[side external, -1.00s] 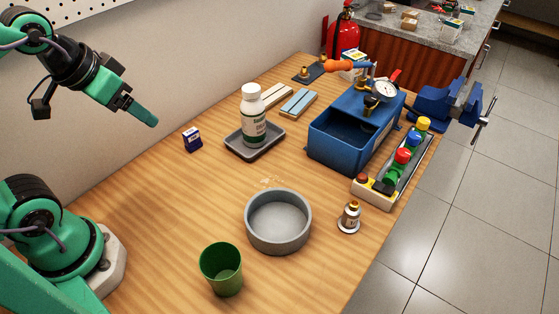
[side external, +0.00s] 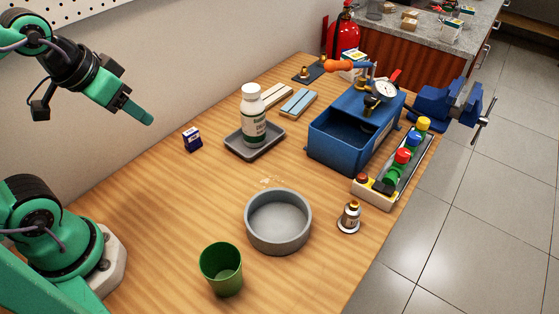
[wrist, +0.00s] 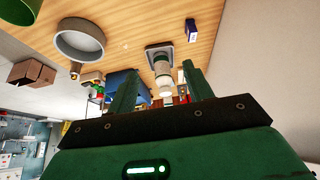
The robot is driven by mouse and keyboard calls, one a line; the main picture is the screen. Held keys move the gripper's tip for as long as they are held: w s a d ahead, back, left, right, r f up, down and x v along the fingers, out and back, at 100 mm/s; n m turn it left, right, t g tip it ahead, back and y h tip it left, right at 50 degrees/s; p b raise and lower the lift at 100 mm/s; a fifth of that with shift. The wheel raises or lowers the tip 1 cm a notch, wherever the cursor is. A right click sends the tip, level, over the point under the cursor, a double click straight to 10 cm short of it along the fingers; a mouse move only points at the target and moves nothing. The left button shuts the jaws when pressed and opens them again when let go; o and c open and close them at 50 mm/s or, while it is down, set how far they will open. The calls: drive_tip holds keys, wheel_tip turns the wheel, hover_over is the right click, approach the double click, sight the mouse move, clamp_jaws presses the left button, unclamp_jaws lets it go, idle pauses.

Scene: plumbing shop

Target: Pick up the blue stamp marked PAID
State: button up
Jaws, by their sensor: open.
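A small dark blue and white block (side external: 192,139) stands on the wooden table near the wall; it also shows at the top of the wrist view (wrist: 192,31). A blue-topped piece (side external: 406,142) sits in the grey rack at the right. No PAID marking is readable, so I cannot tell which is the stamp. My gripper (side external: 148,119) is in the air left of the small block and above table height. It is open and empty in the wrist view (wrist: 160,88), with the white bottle visible beyond its fingers.
A white bottle (side external: 250,108) stands on a dark tray (side external: 268,149). A grey round bowl (side external: 248,222), green cup (side external: 221,285), small metal fitting (side external: 349,217) and blue tank (side external: 336,146) with a gauge occupy the table. Bare wood surrounds the small block.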

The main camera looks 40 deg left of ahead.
drive_tip(key=shift+w, duration=0.15)
drive_tip(key=m+g, duration=0.1)
drive_tip(key=g, duration=0.4)
hover_over(190, 132)
drive_tip(key=f, duration=1.5)
drive_tip(key=shift+d+f, duration=0.15)
drive_tip(key=shift+d, duration=0.1)
drive_tip(key=shift+a+f+g, duration=0.15)
drive_tip(key=shift+f+g, duration=0.15)
drive_tip(key=shift+f, duration=0.05)
drive_tip(key=shift+f, duration=0.1)
drive_tip(key=shift+f, duration=1.2)
drive_tip(key=shift+f, duration=0.1)
drive_tip(key=shift+a+f, duration=0.15)
drive_tip(key=shift+f, duration=2.35)
